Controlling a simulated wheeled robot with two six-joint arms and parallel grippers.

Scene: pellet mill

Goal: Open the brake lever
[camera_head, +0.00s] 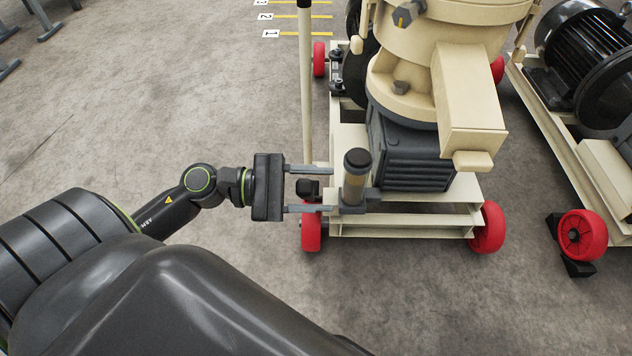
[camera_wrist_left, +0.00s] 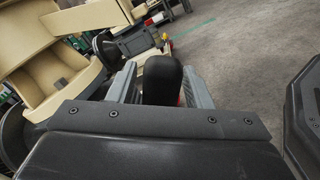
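A black rounded knob (camera_head: 307,188), which looks like the grip of the brake lever, sits low at the front left corner of the beige pellet mill (camera_head: 460,40), above a red wheel. My left gripper (camera_head: 332,188) is open, with one finger on each side of the knob. In the left wrist view the black grip (camera_wrist_left: 160,80) stands between the two grey fingers, close to the right one. I cannot tell whether it touches that finger. The lever's lower part is hidden. My right gripper is not in view.
A short beige post with a dark cap (camera_head: 356,165) stands just beyond my left fingertips. A tall beige pole (camera_head: 306,90) rises behind the upper finger. Red wheels (camera_head: 488,228) carry the mill frame. A motor cart (camera_head: 580,150) stands at right.

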